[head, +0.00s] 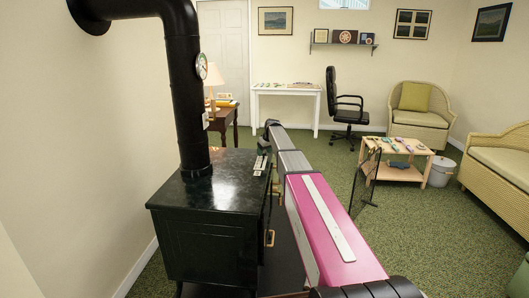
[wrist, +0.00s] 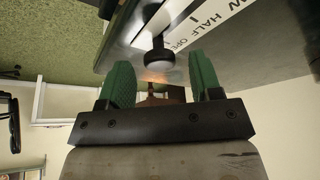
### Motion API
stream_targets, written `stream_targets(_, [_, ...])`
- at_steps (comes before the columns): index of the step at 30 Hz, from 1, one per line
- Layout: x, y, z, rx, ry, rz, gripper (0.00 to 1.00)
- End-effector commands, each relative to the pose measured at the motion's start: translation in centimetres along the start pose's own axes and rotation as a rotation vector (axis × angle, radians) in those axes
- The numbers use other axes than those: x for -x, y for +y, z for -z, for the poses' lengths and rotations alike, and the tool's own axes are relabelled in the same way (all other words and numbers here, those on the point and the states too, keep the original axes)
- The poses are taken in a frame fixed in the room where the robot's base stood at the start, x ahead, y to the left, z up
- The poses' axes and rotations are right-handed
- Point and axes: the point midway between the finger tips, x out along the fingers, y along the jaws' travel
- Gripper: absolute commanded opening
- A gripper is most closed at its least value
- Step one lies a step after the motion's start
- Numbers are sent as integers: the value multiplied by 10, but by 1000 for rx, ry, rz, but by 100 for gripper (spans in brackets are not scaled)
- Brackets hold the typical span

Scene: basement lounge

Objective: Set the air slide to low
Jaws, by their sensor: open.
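The black wood stove (head: 208,235) stands at the left in the head view. A pale label plate (head: 261,163) lies near its right top edge. In the wrist view the label strip (wrist: 228,17) shows the letters "W", "HALF" and "OPE". The air slide's knob (wrist: 160,60), dark with a pale round end, sits beside the "OPE" end of the strip. My gripper (wrist: 161,80) is open, with one green finger on each side of the knob in the picture. I cannot tell whether they touch it. In the head view my fingers are hidden.
A black stovepipe (head: 186,90) with a round gauge rises from the stove. Brass handles (head: 270,238) show on its right side. A dark wire stand (head: 367,182) and a low wooden table (head: 397,160) stand to the right. Open green carpet (head: 420,235) lies at the right.

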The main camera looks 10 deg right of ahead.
Motion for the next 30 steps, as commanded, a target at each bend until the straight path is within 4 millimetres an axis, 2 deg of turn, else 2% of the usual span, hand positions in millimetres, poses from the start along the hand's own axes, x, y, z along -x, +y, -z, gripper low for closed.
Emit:
stream_targets(7, [-1, 0, 0, 0, 1, 0, 58])
stream_targets(8, [-1, 0, 0, 0, 1, 0, 55])
stream_targets(13, [-1, 0, 0, 0, 1, 0, 0])
stream_targets(20, [2, -6, -5, 0, 1, 0, 0])
stream_targets(30, [19, -51, -47, 1, 2, 1, 0])
